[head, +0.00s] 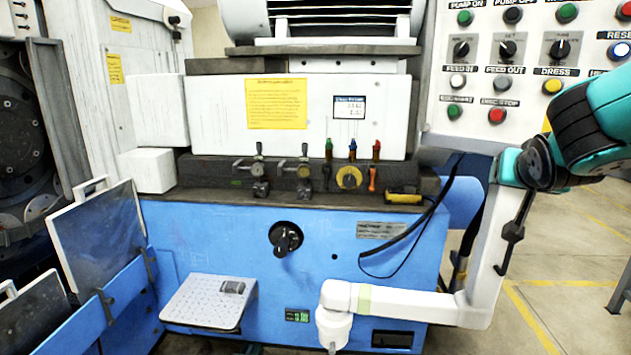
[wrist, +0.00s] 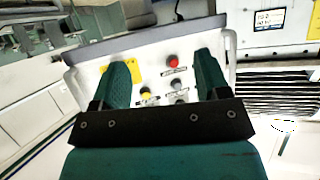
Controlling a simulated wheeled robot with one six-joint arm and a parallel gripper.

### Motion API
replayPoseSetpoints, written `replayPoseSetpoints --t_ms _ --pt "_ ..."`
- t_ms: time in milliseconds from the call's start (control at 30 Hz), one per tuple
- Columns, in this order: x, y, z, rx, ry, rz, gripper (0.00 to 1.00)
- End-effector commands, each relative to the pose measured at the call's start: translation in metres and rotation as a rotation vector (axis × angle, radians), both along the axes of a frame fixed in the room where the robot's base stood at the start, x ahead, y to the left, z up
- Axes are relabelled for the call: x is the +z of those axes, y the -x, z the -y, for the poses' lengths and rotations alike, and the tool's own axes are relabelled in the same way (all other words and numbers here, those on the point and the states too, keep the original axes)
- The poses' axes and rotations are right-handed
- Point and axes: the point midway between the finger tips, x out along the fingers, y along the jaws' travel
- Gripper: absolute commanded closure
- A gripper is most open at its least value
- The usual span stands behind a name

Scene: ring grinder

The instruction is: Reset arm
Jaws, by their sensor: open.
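My gripper (wrist: 162,60) shows in the wrist view with its two teal fingers apart and nothing held between them. It points at the white control panel (wrist: 188,70), with a red button (wrist: 173,61) and a yellow button (wrist: 146,92) between the fingers in the picture. The distance to the panel is hard to tell. In the head view, part of my teal and black arm (head: 598,118) comes in from the right, just below and in front of the control panel (head: 530,75). My fingers cannot be made out clearly there.
The blue and white grinder (head: 330,250) fills the middle, with small levers and coloured valves (head: 352,150) on its ledge. A white bent boom (head: 410,303) stands at the lower right. A light tray (head: 205,302) juts out low at the front. Open floor (head: 560,295) shows at the right.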

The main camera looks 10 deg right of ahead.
Motion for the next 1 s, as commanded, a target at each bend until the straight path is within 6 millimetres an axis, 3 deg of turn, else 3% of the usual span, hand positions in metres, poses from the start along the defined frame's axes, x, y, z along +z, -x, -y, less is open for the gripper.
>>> replayPoseSetpoints --t_ms 33,167,200,300,400,500,633,1000 --pt "-0.015 0.008 -0.036 0.098 -0.058 -0.086 0.31" --pt "-0.053 0.047 -0.126 0.383 -0.176 -0.342 0.31" --pt "-0.061 0.064 -0.152 0.479 -0.199 -0.421 0.31" --pt "-0.076 0.116 -0.207 0.718 -0.231 -0.607 0.31" --pt "-0.083 0.168 -0.243 0.935 -0.231 -0.765 0.31" --pt "-0.085 0.21 -0.262 1.104 -0.217 -0.88 0.31" --pt "-0.085 0.24 -0.271 1.224 -0.199 -0.959 0.31" --pt "-0.085 0.246 -0.273 1.248 -0.195 -0.976 0.31"
